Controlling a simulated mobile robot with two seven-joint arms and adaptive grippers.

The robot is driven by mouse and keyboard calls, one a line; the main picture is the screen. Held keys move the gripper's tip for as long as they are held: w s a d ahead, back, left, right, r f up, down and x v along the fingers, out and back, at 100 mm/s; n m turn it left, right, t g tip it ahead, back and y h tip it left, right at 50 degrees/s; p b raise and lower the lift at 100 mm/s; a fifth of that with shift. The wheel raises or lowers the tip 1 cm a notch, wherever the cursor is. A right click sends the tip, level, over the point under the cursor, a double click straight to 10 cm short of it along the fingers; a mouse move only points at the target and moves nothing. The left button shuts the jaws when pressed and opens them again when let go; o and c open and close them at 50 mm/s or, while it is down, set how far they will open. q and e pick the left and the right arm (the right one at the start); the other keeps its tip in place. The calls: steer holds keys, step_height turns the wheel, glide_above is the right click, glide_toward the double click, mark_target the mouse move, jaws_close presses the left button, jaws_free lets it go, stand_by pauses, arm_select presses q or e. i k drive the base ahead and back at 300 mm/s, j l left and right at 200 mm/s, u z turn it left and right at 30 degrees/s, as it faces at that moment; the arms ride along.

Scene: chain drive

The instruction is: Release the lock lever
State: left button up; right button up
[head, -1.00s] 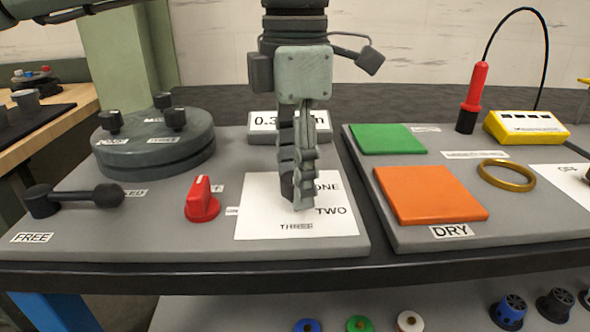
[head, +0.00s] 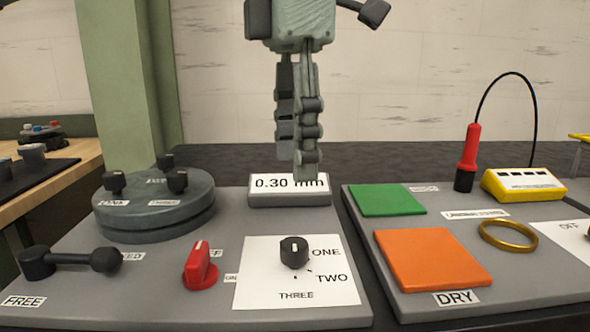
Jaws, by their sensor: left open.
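The lock lever (head: 72,258) is a dark bar with a ball end on the front left of the grey panel. It lies roughly level, its round hub at the left and its ball end pointing right, beside a partly hidden label ending in "ED". A "FREE" label (head: 24,301) lies in front of the hub. My left gripper (head: 300,165) points down, open and empty, above the back of the panel near the "0.30 mm" display (head: 289,188). It is well to the right of the lever and higher than it. My right gripper is not in view.
A round grey disc with several black knobs (head: 153,205) stands behind the lever. A red switch (head: 200,266) and a black dial (head: 294,252) are to its right. Green (head: 387,199) and orange (head: 431,259) pads, a brass ring (head: 508,234) and a red probe (head: 469,158) occupy the right panel.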

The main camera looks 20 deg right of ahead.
mark_target(38, 263)
steer(key=k, duration=1.5)
